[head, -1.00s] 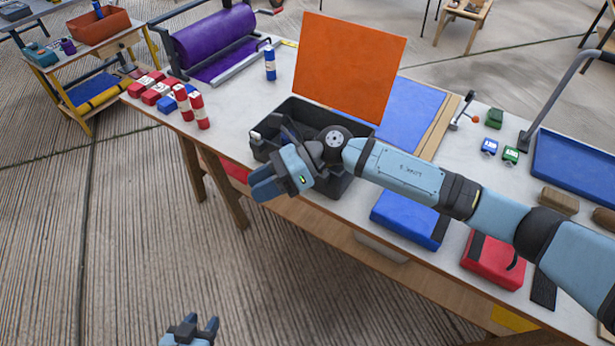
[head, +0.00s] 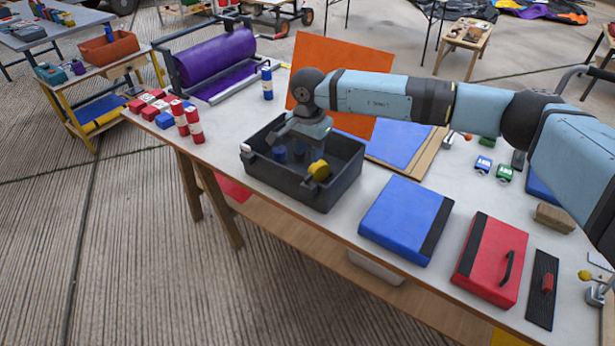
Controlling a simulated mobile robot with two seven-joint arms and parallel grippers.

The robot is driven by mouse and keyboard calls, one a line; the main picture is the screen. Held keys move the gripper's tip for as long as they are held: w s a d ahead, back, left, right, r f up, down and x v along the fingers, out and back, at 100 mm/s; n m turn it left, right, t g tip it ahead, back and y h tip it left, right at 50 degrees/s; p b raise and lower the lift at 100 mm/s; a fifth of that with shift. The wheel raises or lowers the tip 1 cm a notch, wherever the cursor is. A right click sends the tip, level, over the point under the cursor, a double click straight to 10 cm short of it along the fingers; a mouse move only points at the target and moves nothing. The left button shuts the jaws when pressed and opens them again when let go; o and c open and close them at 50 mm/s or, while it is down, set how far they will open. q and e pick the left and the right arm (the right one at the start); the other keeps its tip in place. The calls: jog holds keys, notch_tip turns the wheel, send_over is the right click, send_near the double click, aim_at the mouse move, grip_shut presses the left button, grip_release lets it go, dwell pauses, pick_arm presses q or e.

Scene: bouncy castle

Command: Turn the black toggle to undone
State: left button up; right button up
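A black curved handle-like piece (head: 507,268) stands on the red padded panel (head: 480,268) at the front right of the table. It is the only black piece I see that could be the toggle, and I cannot tell how it is set. My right gripper (head: 289,152) points down over the dark bin (head: 330,199), far left of that piece. Its two dark blue fingers seem apart, with nothing seen between them, though shadow hides the tips. My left gripper is not in view.
A yellow knob (head: 318,170) sits at the bin's front. A blue panel (head: 405,218) lies between bin and red panel. An orange board (head: 350,70) stands behind my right arm. Red cylinders (head: 188,122) stand at left.

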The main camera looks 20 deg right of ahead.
aim_at(309, 176)
notch_tip(309, 176, down, 9)
jog(key=shift+f, duration=0.15)
grip_shut()
